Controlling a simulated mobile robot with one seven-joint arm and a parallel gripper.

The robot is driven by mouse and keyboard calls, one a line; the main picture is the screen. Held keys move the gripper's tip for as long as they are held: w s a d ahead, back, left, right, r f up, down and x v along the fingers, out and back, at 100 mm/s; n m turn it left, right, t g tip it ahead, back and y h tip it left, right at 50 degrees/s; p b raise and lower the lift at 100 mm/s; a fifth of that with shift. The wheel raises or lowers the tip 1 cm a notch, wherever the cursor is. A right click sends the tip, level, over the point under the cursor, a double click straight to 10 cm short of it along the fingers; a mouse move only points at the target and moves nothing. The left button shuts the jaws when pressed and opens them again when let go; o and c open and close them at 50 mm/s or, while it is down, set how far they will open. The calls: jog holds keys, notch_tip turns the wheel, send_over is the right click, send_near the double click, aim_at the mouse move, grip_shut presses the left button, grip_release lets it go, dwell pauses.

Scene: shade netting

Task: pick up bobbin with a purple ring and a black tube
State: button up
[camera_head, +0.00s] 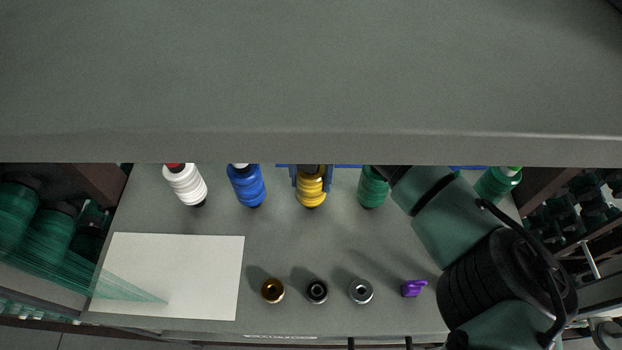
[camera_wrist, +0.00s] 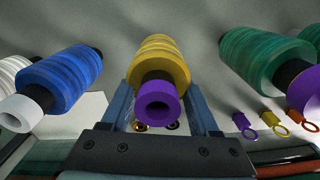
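A yellow bobbin (camera_wrist: 159,60) stands in the middle of the wrist view with a purple ring (camera_wrist: 156,108) on its near end; its tube is mostly hidden. It also shows in the head view (camera_head: 312,190). My gripper (camera_wrist: 160,105) is open, with one blue finger on each side of this bobbin; whether they touch it is hard to tell. My gripper also shows in the head view (camera_head: 311,177). A green bobbin (camera_wrist: 266,62) at the right of the wrist view has a black tube (camera_wrist: 291,74) and a purple ring (camera_wrist: 303,91).
A blue bobbin (camera_head: 246,185) and a white bobbin (camera_head: 185,184) stand to the left, another green bobbin (camera_head: 499,184) far right. A white sheet (camera_head: 170,275), small round parts (camera_head: 317,291) and a purple piece (camera_head: 413,288) lie on the table. My arm covers the right side.

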grip_shut()
